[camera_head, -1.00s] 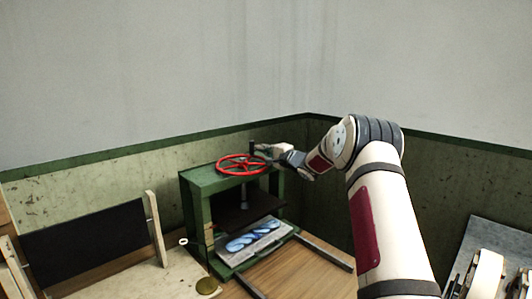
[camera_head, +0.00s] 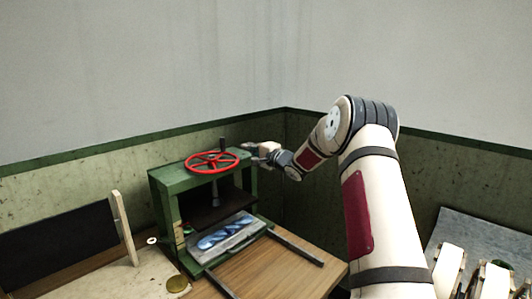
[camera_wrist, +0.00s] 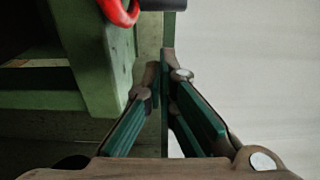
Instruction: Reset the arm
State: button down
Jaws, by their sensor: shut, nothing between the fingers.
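My gripper (camera_head: 250,147) is at the upper right corner of a green press (camera_head: 165,179), just right of its red handwheel (camera_head: 212,162), with nothing held. In the wrist view the fingers (camera_wrist: 165,72) come together at their tips, with the green frame (camera_wrist: 95,60) to their left and a piece of the red wheel rim (camera_wrist: 120,10) above it. In the head view a gap shows between the fingers and the wheel's dark upright handle (camera_head: 222,143). My arm reaches in from the lower right, bent at the elbow.
Blue twisted skeins (camera_head: 224,232) lie on a grey tray under the press's dark plate. A dark board with a wooden post (camera_head: 124,228) stands left, near a brass disc (camera_head: 177,284). Pale rollers (camera_head: 448,270) stand lower right. Walls close the corner behind.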

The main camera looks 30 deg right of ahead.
jog(key=s+d, duration=0.2)
jog(key=s, duration=0.5)
jog(key=s+a+r+n+g+h, duration=0.5)
jog(key=s+a+r+n+h, duration=0.1)
jog(key=s+a+r, duration=0.55)
jog(key=s+a+f+n+g+y, duration=0.1)
jog(key=s+a, duration=0.4)
jog(key=s, duration=0.7)
jog(key=s+a+f+n+g, duration=0.4)
jog(key=s+a+n, duration=0.1)
jog(key=s, duration=0.7)
jog(key=s+a+f+n+g+y, duration=0.1)
jog(key=s+a, duration=0.4)
jog(key=s, duration=0.7)
jog(key=f+n+g, duration=0.1)
jog(key=n, duration=0.1)
jog(key=shift+a+f+n+y, duration=0.3)
jog(key=shift+a+f+n, duration=0.05)
jog(key=shift+a+n, duration=0.05)
